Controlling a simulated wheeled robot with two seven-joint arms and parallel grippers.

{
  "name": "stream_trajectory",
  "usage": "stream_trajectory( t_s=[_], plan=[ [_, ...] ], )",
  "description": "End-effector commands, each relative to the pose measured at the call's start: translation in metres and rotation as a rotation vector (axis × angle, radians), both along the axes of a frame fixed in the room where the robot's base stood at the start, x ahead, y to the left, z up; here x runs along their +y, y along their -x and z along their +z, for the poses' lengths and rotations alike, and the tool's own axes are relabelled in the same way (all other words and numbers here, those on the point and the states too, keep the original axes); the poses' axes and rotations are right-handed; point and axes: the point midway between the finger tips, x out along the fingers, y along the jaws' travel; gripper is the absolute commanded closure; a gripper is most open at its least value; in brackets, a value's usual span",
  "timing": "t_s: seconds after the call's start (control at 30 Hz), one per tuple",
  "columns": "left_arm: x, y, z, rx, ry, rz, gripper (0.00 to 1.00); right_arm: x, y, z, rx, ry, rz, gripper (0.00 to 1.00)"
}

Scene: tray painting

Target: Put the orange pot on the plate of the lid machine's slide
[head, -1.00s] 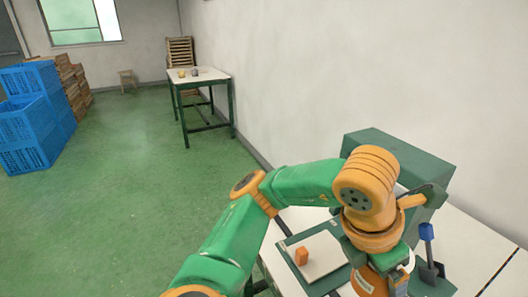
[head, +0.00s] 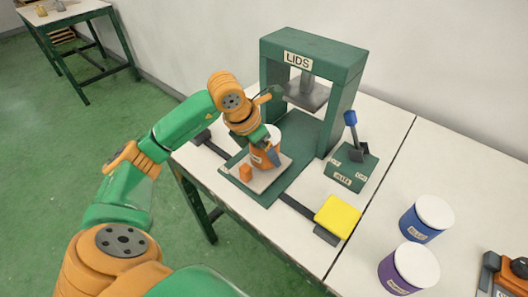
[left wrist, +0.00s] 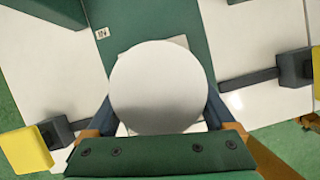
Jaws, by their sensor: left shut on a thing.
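The orange pot (head: 262,158), with a round white top, is in my left gripper (head: 266,152) in the head view. The gripper is shut on it, with the fingers on either side. The pot stands upright over the pale plate (head: 264,181) of the lid machine's slide; I cannot tell whether it touches. In the left wrist view the white top (left wrist: 158,88) fills the middle and hides most of the plate. The green lid machine (head: 345,85), labelled LIDS, stands behind. My right gripper (head: 505,268) shows at the lower right edge, open and empty.
A yellow pad (head: 338,215) is at the front rail end. A green box (head: 350,172) with a blue-knobbed lever stands right. A blue pot (head: 428,220) and purple pot (head: 408,268) stand on the right table.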

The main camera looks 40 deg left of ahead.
Motion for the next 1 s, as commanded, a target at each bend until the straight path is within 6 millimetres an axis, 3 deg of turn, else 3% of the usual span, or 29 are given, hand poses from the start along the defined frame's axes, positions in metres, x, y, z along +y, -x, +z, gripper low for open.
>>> stream_trajectory(
  t_s=[0.1,0.4,0.43,0.47,0.77,1.0],
  plan=[
    [0.0,0.0,-0.01,-0.001,0.001,0.001,0.96,0.002,0.0,0.001,0.0,-0.004,-0.001,0.5],
    [0.0,0.0,-0.014,-0.003,0.0,0.001,0.96,0.003,0.0,-0.003,0.0,-0.004,-0.001,0.5],
    [0.0,0.0,-0.015,-0.002,0.001,0.001,0.09,0.003,0.0,-0.003,0.0,-0.004,-0.001,0.5],
    [0.0,0.0,-0.014,-0.002,0.001,0.001,0.01,0.003,0.0,-0.002,0.0,-0.004,0.0,0.5],
    [0.0,0.001,-0.006,-0.003,0.0,0.001,0.0,0.0,0.0,0.003,0.0,0.0,0.002,0.5],
    [0.007,0.023,0.053,-0.009,-0.003,0.001,0.0,-0.001,0.0,0.007,0.0,0.001,0.002,0.5]
  ],
)
